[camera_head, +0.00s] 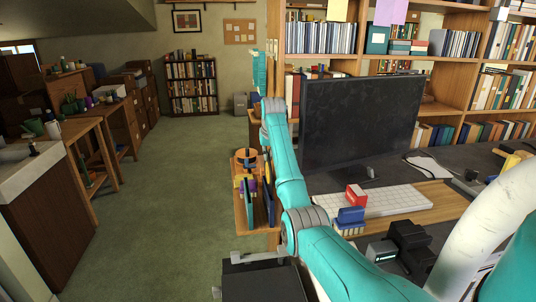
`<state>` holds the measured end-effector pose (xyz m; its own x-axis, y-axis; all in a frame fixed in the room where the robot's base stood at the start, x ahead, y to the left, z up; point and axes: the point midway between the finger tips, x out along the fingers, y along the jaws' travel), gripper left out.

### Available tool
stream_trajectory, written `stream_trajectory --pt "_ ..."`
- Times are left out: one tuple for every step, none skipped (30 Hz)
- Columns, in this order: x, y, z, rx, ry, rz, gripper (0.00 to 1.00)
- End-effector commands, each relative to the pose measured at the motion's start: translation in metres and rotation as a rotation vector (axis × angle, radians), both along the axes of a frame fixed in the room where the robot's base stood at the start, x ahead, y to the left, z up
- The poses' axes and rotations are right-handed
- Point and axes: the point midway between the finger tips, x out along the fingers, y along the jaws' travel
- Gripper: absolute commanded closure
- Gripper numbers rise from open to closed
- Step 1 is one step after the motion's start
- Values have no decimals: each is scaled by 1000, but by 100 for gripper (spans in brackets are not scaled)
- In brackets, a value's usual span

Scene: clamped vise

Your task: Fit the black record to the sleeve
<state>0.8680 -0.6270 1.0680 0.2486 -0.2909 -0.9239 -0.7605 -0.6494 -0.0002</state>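I cannot pick out a black record or its sleeve with certainty. Several thin upright flat pieces, dark, blue-green and yellow, stand in a small wooden rack (240,213) left of the desk. Whether a record or sleeve is among them is too small to tell. My teal and grey arm reaches from the lower right across the desk's left side, up past the rack, and covers part of it. My gripper cannot be made out at the arm's far end, so its fingers and anything held are not visible.
The desk holds a monitor (355,118), a white keyboard (385,202), a red block (355,196), a blue block (350,217) and a black device (408,238). Bookshelves (345,65) stand behind. Open green carpet (185,185) lies left of the rack.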

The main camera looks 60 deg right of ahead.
Motion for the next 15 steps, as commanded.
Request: stream_trajectory --pt "0 0 -1 0 0 0 100" --pt "0 0 -2 0 0 0 100" --pt "0 0 -3 0 0 0 100" --pt "0 0 -3 0 0 0 100" --pt "0 0 -4 0 0 0 100" --pt "0 0 -5 0 0 0 100" --pt "0 0 -5 0 0 0 100" --pt "0 0 -6 0 0 0 100" --pt "0 0 -7 0 0 0 100" --pt "0 0 -7 0 0 0 100" --pt "0 0 -8 0 0 0 100" --pt "0 0 -9 0 0 0 100" --pt "0 0 -10 0 0 0 100" --pt "0 0 -10 0 0 0 100" --pt "0 0 -11 0 0 0 100"
